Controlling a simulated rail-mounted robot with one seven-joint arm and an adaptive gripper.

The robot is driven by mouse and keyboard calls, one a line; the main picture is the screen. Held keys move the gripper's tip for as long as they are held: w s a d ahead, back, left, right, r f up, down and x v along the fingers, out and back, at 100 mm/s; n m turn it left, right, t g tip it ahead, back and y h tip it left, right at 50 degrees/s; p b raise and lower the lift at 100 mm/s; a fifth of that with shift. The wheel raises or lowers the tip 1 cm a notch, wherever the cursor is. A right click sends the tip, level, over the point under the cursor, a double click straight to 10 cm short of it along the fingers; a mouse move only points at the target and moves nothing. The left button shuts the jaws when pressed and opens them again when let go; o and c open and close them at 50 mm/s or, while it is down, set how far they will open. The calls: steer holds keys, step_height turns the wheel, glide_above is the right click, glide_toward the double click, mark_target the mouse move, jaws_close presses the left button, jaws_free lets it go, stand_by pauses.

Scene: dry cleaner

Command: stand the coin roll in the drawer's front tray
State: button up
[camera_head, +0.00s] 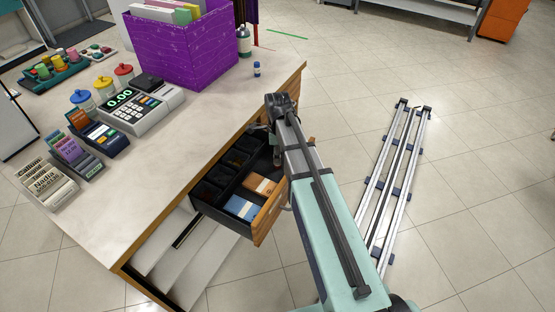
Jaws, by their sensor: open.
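The drawer (268,222) is pulled out of the counter's right side and has a wooden front. Its black insert has a row of dark compartments on the counter side. The tray section nearer the drawer front holds blue notes (242,208) and orange-brown notes (262,186). My gripper (257,128) is open, small and mostly hidden by my arm, over the drawer's far end near the counter edge. It is apart from the blue cylinder.
A purple box (182,48) of folders and a dark bottle (244,41) stand near the cylinder. The near counter top is clear. My arm hides the drawer's far right part.

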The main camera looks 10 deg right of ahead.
step_height(320, 180, up, 8)
steer(key=shift+f, duration=0.15)
stand_by(1.3)
